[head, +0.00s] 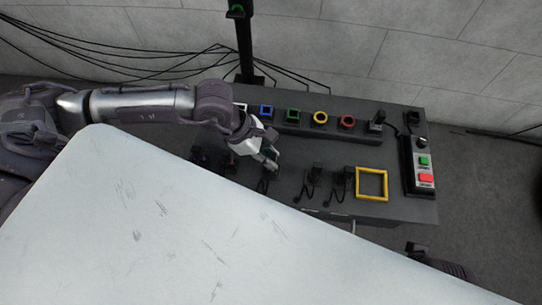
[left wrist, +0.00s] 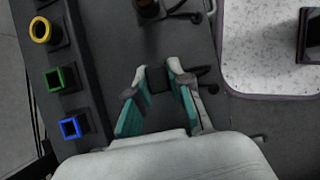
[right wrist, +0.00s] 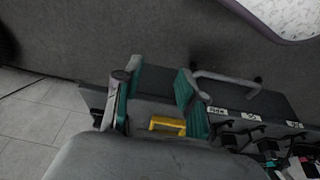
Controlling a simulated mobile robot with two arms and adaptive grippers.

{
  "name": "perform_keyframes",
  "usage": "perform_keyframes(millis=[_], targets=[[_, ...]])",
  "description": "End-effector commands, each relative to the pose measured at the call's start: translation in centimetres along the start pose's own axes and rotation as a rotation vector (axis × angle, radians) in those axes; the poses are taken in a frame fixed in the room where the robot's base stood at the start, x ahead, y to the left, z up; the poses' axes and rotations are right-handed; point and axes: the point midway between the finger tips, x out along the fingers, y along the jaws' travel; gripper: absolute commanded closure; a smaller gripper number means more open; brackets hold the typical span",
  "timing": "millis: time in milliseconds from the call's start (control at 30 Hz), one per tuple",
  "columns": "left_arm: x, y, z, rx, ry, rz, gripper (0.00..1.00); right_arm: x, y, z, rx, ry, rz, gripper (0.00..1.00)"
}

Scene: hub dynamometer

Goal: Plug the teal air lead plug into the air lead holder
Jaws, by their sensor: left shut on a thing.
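My left gripper (head: 268,158) is over the left half of the grey bench, in front of the coloured sockets. In the left wrist view its teal-padded fingers (left wrist: 157,72) are shut on a dark block-like thing (left wrist: 157,79), probably the plug; no teal on it can be told apart from the pads. Several sockets stand in a row at the back: blue square (head: 266,110), green square (head: 293,114), yellow ring (head: 320,118), red ring (head: 347,121). I cannot tell which is the air lead holder. My right gripper (right wrist: 158,80) is open and empty beyond the bench's front edge.
Dark plugs with leads (head: 312,176) lie on the bench right of my left gripper. A yellow square frame (head: 371,184) lies near the front edge. A box with green and red buttons (head: 423,168) stands at the right end. A black post (head: 245,45) rises behind.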

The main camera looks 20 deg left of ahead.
Motion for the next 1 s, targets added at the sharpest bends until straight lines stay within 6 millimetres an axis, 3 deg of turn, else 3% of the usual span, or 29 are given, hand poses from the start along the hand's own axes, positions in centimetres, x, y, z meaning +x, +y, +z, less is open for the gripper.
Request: perform_keyframes(millis=[400, 933, 967, 1000], targets=[[0.5, 0.0, -0.2, 0.000, 0.000, 0.000, 1.00, -1.3, 0.2, -0.1, -0.002, 0.011, 0.004, 0.60], [1.4, 0.0, -0.8, 0.000, 0.000, 0.000, 1.00, -0.2, 0.2, 0.3, -0.004, 0.010, 0.007, 0.60], [1.4, 0.0, -0.7, 0.000, 0.000, 0.000, 0.77, -0.2, 0.2, 0.3, -0.004, 0.010, 0.007, 0.60], [1.4, 0.0, -0.8, 0.000, 0.000, 0.000, 0.70, -0.2, 0.2, 0.3, -0.004, 0.010, 0.007, 0.60]])
